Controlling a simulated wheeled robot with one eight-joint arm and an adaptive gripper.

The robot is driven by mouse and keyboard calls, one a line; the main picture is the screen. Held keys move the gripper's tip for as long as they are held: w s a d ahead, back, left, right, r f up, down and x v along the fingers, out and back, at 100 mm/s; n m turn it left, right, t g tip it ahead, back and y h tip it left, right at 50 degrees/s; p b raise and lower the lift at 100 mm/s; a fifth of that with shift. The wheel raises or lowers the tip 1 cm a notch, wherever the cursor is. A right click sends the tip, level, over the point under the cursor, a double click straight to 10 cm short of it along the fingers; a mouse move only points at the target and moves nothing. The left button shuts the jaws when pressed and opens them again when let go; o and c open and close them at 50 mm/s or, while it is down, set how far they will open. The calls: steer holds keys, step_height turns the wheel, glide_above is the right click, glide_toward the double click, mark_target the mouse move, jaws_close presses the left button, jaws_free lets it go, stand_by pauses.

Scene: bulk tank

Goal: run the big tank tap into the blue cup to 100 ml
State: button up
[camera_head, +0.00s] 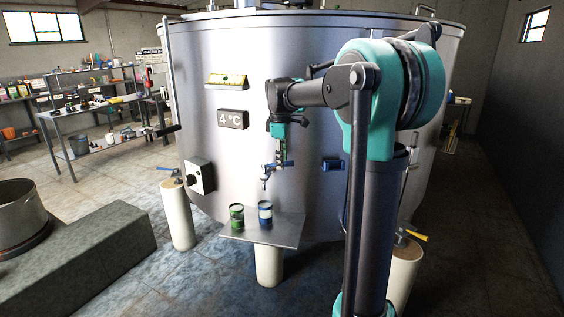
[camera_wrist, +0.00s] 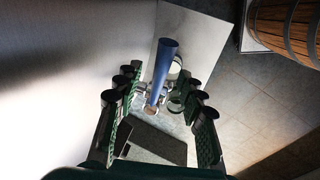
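The big steel tank (camera_head: 200,120) fills the middle of the head view. Its tap (camera_head: 265,179) juts from the front, with a blue handle. In the wrist view the blue handle (camera_wrist: 165,62) runs lengthwise between my fingers. The blue cup (camera_head: 265,215), with a pale band, stands upright on the small shelf (camera_head: 287,234), roughly below the spout. A green cup (camera_head: 237,224) stands to its left. My gripper (camera_head: 281,157) points down just above the tap. In the wrist view my gripper (camera_wrist: 163,90) is open, its fingers apart; contact with the handle is unclear. The blue cup's contents are hidden.
A blue fitting (camera_head: 332,164) sits on the tank right of the tap. A control box (camera_head: 200,178) is at the left. A stone block (camera_head: 100,250) with a pot (camera_head: 20,212) stands front left. A wooden barrel (camera_wrist: 288,25) shows in the wrist view.

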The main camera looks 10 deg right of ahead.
steer(key=shift+w+f, duration=0.1)
steer(key=shift+f, duration=0.5)
jaws_close()
